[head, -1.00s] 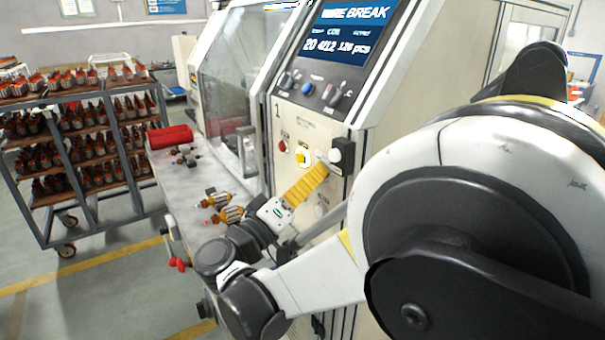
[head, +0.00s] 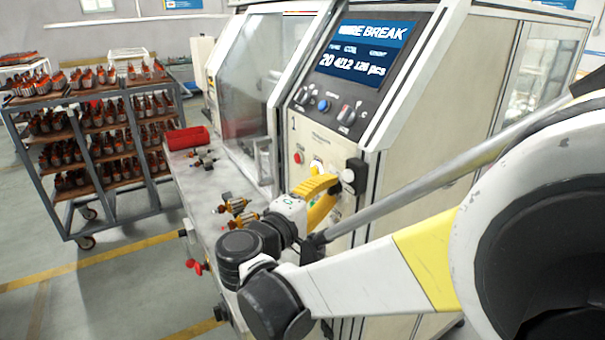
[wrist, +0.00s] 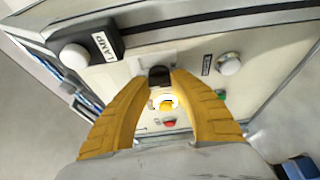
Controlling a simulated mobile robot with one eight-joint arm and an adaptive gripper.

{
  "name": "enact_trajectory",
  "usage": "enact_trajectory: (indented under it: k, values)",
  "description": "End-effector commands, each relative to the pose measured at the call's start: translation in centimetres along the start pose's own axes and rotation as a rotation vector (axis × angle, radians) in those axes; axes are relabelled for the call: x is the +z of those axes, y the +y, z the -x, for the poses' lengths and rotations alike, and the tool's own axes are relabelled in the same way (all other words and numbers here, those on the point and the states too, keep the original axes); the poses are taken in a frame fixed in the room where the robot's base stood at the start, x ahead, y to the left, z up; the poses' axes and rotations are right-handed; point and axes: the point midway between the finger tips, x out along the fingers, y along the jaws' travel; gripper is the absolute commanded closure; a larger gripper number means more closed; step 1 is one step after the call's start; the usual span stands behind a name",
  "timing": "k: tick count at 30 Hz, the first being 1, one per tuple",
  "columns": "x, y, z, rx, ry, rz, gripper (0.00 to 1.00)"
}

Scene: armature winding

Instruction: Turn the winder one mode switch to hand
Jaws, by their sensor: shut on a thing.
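My gripper (head: 325,184), with yellow ridged fingers, is at the lower front panel of the machine marked 1 (head: 293,124). In the wrist view my gripper (wrist: 162,78) has its fingertips on both sides of a black knob (wrist: 160,76), shut on it. The knob stands out from a pale plate and seems to be the mode switch. Its pointing direction and any hand marking are not readable.
Beside the knob are a yellow button (wrist: 166,103), a red button (wrist: 169,122) and a round white button (wrist: 228,63). The worktop (head: 195,178) holds a red bin (head: 187,138) and armatures. The screen (head: 370,50) reads WIRE BREAK.

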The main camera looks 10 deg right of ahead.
Motion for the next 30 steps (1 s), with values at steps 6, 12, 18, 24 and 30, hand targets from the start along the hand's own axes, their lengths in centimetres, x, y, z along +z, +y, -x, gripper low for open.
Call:
enact_trajectory:
  k: [6, 12, 18, 24, 30]
  values:
    - [-0.03, 0.48, -0.04, -0.077, -0.001, 0.187, 1.0]
    - [-0.08, 0.52, -0.06, -0.148, -0.001, 0.359, 1.0]
    - [-0.09, 0.49, -0.08, -0.21, -0.001, 0.509, 1.0]
    - [-0.07, 0.45, -0.1, -0.256, -0.002, 0.621, 1.0]
    - [-0.12, 0.39, -0.11, -0.284, -0.002, 0.688, 1.0]
